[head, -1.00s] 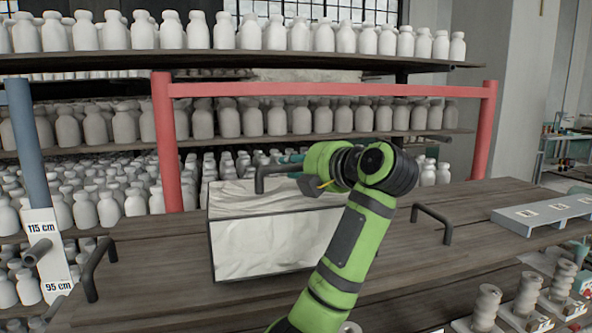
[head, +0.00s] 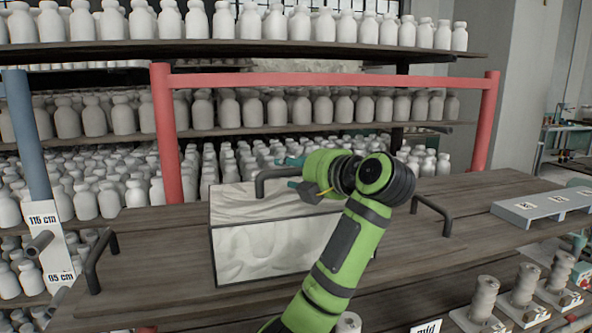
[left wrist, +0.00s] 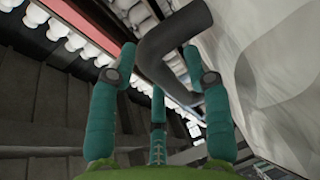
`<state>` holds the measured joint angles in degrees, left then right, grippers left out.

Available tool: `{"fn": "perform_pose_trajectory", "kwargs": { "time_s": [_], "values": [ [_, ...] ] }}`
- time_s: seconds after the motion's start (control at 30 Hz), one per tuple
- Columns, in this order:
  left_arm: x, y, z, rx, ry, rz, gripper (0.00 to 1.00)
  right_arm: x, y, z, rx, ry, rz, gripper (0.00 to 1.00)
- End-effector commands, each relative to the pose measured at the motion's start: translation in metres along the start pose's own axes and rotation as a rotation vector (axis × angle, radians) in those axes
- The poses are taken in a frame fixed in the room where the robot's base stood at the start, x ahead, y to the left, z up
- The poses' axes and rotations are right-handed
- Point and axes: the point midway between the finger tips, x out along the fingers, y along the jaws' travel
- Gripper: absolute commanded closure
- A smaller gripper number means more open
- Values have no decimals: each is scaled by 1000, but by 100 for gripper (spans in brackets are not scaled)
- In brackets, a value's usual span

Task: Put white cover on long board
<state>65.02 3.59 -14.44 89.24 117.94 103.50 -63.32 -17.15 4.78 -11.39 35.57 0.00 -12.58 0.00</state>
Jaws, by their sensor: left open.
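The white cover (head: 275,247) is a box with pale, veined sides, dark edges and a dark bar handle on top. It stands upright on the long board (head: 160,255), a brown wooden plank with a dark handle near each end. My left gripper (head: 291,173) is at the right part of the cover's handle. In the left wrist view, the open teal fingers of the left gripper (left wrist: 160,55) stand on both sides of the dark handle, with the cover's pale surface (left wrist: 285,80) at the right. The arm hides the cover's right end. My right gripper is not in view.
A red frame (head: 330,80) spans behind the board, with shelves of white bottles beyond. A blue post (head: 28,140) with height labels stands at left. A grey tray (head: 545,207) lies at right, and stacked spools (head: 482,305) stand at the lower right.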

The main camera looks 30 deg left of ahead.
Motion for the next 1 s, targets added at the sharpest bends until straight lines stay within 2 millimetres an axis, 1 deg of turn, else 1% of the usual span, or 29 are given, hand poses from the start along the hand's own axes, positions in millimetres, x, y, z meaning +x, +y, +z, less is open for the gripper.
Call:
{"fn": "perform_pose_trajectory", "kwargs": {
  "time_s": [0.03,0.17,0.4,0.5,0.6,0.7,0.8,1.0],
  "values": [
    [-1,3,0,-1,0,2,51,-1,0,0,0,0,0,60],
    [-19,-2,2,-3,-6,1,51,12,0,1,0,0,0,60],
    [-72,-3,1,-3,-7,0,51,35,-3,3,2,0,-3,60],
    [-91,-2,1,-1,-6,0,51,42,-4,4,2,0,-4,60],
    [-106,-1,1,-2,-4,1,51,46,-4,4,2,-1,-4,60],
    [-115,0,0,-1,-2,0,51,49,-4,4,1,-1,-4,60],
    [-120,1,0,0,-1,0,51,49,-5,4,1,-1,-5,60],
    [-121,2,0,0,0,0,51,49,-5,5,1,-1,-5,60]
  ]
}}
